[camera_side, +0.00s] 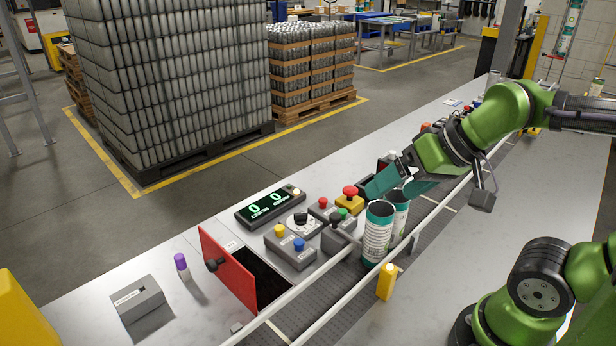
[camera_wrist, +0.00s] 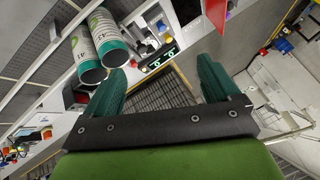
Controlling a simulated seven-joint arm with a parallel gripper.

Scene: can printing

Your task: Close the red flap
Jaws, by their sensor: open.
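The red flap (camera_side: 228,272) stands raised, tilted upright, at the left edge of a dark rectangular opening (camera_side: 268,283) in the counter. A dark round knob (camera_side: 212,265) sticks out from its left face. A red panel (camera_wrist: 216,12), apparently the flap, shows at the top of the wrist view. My gripper (camera_side: 384,184) is above the far side of the conveyor, well to the right of the flap and apart from it. In the wrist view its teal fingers (camera_wrist: 160,80) are spread wide, with nothing between them.
Two white and green cans (camera_side: 378,236) stand on the railed conveyor (camera_side: 330,318) near my gripper. Button boxes (camera_side: 290,248), a red emergency button (camera_side: 350,192) and a display (camera_side: 269,207) lie between gripper and flap. A purple-capped bottle (camera_side: 182,266) and grey box (camera_side: 138,300) stand left of the flap.

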